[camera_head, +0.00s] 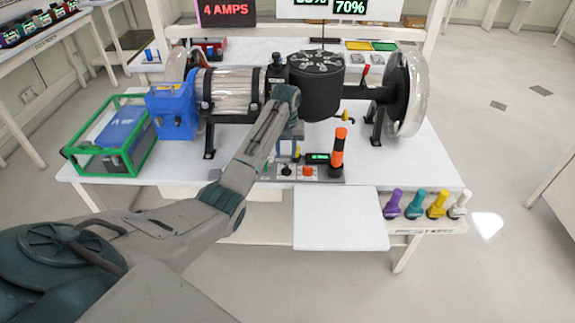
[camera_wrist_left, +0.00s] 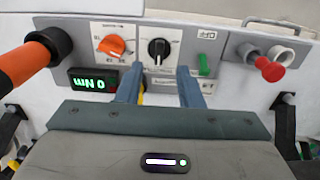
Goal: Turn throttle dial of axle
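The axle rig (camera_head: 316,85) stands on a white table, with a black drum and a large wheel at its right end. In front of it is a grey control panel (camera_head: 325,176). A round black dial with a white pointer (camera_wrist_left: 158,50) and an orange knob (camera_wrist_left: 115,46) sit on the panel. The small labels are too blurred to show which is the throttle dial. My left gripper (camera_wrist_left: 160,72) is open and empty, its two blue fingers apart. The black dial lies between and just beyond the fingertips in the wrist view; contact cannot be told. My right gripper is out of view.
Beside the dial are a green switch (camera_wrist_left: 204,65), a green-lit display (camera_wrist_left: 92,79) and an upright orange-black lever (camera_head: 337,153). A red knob (camera_wrist_left: 271,70) is at the right in the wrist view. Several coloured plugs (camera_head: 414,206) line the table's front right.

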